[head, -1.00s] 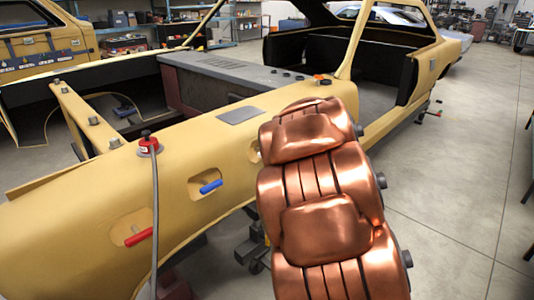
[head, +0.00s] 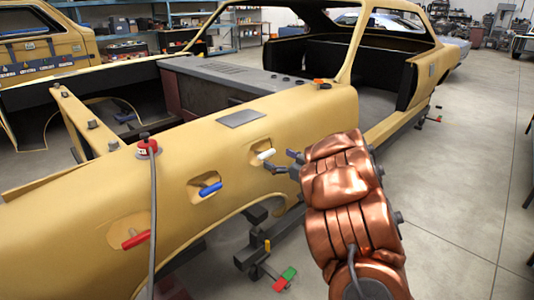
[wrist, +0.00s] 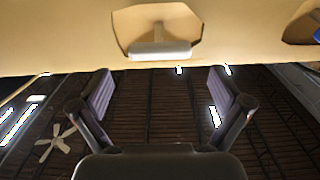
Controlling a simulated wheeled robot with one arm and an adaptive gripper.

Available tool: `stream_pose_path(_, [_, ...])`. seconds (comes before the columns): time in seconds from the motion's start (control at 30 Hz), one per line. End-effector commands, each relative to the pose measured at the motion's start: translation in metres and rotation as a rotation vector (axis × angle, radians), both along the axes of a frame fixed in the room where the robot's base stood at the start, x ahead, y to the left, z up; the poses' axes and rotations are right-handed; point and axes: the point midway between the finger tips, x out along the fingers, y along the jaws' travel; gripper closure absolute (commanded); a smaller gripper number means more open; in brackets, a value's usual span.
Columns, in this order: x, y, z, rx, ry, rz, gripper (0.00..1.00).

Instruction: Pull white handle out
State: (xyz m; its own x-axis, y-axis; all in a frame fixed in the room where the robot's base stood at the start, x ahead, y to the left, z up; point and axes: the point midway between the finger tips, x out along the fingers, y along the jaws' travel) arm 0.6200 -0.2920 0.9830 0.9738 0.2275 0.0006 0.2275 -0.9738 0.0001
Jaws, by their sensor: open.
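The white handle (head: 266,155) sits in a recess on the side of the yellow car shell, right of the blue handle. In the wrist view the white handle (wrist: 160,50) is a short bar on a stem, at the top middle. My gripper (head: 281,161) is just in front of it in the head view, its dark fingers spread and empty. In the wrist view my gripper (wrist: 162,88) shows wide-apart fingers below the handle in the picture, with a gap between. Nothing is between the fingers.
A blue handle (head: 210,189) and a red handle (head: 136,239) sit in other recesses to the left on the yellow car shell (head: 90,210). A grey cable (head: 154,215) hangs from a red fitting (head: 147,148). The concrete floor (head: 470,190) at right is open.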

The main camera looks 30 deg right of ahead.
Motion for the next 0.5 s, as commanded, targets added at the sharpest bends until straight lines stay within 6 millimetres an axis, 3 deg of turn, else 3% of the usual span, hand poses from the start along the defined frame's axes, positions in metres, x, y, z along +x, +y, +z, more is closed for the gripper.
stream_pose_path(0.23, [0.035, 0.009, 0.000, 0.002, 0.001, 0.001, 0.00])
stream_pose_path(0.5, [0.052, 0.013, 0.001, -0.001, -0.001, 0.001, 0.00])
